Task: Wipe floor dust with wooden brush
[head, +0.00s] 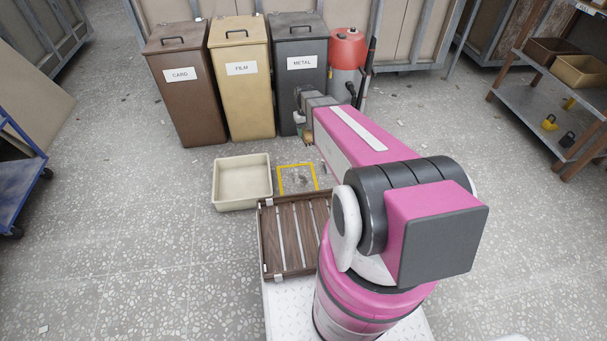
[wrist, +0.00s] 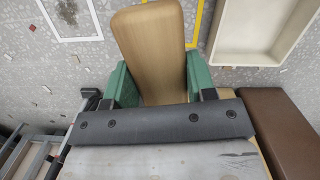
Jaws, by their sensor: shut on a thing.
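My gripper (wrist: 160,80) has green fingers closed on both sides of a wooden brush (wrist: 150,35), seen in the wrist view as a smooth light-brown block. Its bristles are hidden. In the head view my gripper (head: 308,137) is low in front of the bins, and the brush is too small to make out clearly. A yellow square outline (head: 281,181) is marked on the floor, with a small patch of grey dust (head: 300,178) inside it. In the wrist view the yellow outline (wrist: 196,22) runs beside the brush, which covers part of it. I cannot tell whether the brush touches the floor.
A cream tray (head: 242,206) stands left of the yellow outline. Brown (head: 182,100), tan (head: 242,100) and dark grey (head: 300,88) bins stand behind, with a red-topped canister (head: 347,50) beside them. A slatted wooden rack (head: 285,240) is in front.

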